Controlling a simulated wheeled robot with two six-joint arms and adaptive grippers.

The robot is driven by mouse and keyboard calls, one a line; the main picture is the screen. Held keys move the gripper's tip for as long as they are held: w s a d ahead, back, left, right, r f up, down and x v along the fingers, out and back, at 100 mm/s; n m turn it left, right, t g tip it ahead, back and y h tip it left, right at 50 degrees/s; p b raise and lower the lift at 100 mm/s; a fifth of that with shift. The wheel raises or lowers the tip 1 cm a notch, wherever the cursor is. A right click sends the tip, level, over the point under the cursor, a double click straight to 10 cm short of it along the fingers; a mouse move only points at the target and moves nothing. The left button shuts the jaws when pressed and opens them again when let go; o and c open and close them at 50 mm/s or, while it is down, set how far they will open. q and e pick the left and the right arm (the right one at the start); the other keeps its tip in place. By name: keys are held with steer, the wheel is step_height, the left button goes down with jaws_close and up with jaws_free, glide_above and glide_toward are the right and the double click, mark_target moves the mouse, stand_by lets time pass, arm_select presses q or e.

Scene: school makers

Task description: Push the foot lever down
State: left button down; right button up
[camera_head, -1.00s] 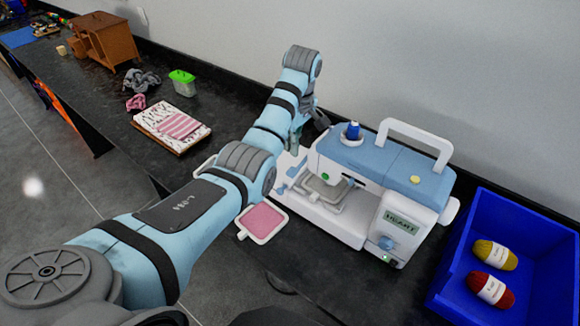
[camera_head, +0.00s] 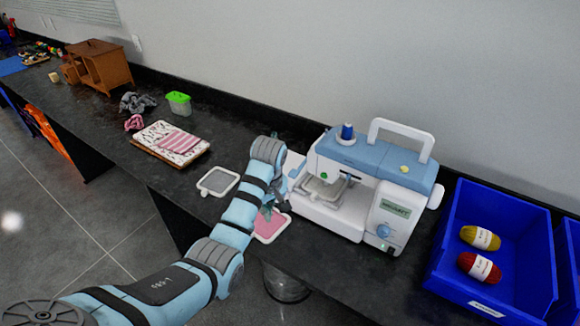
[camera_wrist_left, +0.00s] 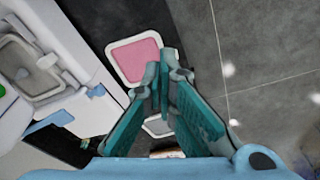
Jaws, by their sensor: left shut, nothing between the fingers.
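The white and blue sewing machine (camera_head: 372,180) stands on the black counter. A grey-filled frame (camera_head: 322,190) lies under its needle area; it also shows at the left of the left wrist view (camera_wrist_left: 22,68). I cannot clearly make out the foot lever in either view. My left gripper (camera_head: 268,207) is left of the machine, apart from it, with its fingers over the pink-filled frame in the head view. In the left wrist view its teal fingers (camera_wrist_left: 161,78) are shut and empty. My right gripper is not in view.
The pink-filled frame (camera_head: 272,229) lies near the counter's front edge, with another pale frame (camera_head: 217,181) to its left. A blue bin (camera_head: 512,215) with two yarn balls stands at the right. Folded cloths (camera_head: 172,143) lie farther left.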

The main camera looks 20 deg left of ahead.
arm_select(q)
steer(key=s+d+f+m+t, duration=0.1)
steer(key=s+f+m, duration=0.4)
steer(key=s+f, duration=0.3)
steer(key=s, duration=0.2)
steer(key=shift+s+f, duration=0.2)
steer(key=shift+s, duration=0.15)
